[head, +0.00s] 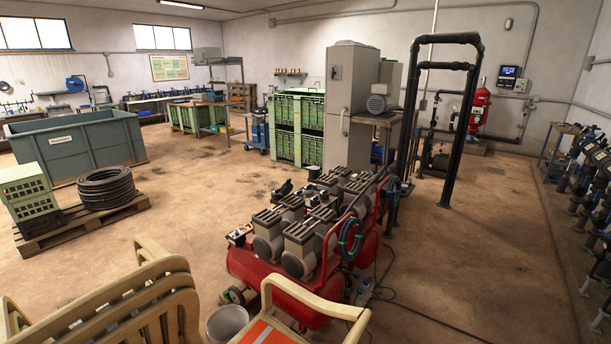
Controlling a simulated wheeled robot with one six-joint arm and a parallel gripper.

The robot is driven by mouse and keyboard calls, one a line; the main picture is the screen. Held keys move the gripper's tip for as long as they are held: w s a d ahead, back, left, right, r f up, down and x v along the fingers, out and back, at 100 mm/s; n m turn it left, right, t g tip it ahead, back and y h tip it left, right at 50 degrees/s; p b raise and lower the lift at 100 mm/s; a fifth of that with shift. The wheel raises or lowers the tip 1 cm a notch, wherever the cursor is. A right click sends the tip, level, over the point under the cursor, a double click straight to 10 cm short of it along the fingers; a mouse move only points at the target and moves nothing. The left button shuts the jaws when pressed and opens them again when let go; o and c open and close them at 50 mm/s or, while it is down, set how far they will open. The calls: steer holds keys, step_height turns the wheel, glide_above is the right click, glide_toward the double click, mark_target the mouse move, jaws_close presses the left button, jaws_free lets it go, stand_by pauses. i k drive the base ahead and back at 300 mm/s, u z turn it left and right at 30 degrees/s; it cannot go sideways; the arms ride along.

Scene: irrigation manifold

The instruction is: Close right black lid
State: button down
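I cannot make out a right black lid for certain. Several black fittings with blue parts stand in a row, likely the irrigation manifold (590,165), along the right wall. They are cut by the right edge of the head view. Whether any lid there is open or closed is too small to tell. My gripper is not in view.
A red compressor (315,225) with grey motors stands in the middle, a hose trailing on the floor to its right. A black pipe frame (457,130) stands behind. Floor (480,240) is open right of the compressor.

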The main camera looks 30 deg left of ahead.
mark_target(288, 187)
steer(key=i, duration=2.9)
steer(key=u, duration=3)
steer(key=i, duration=0.85)
steer(key=z, duration=0.1)
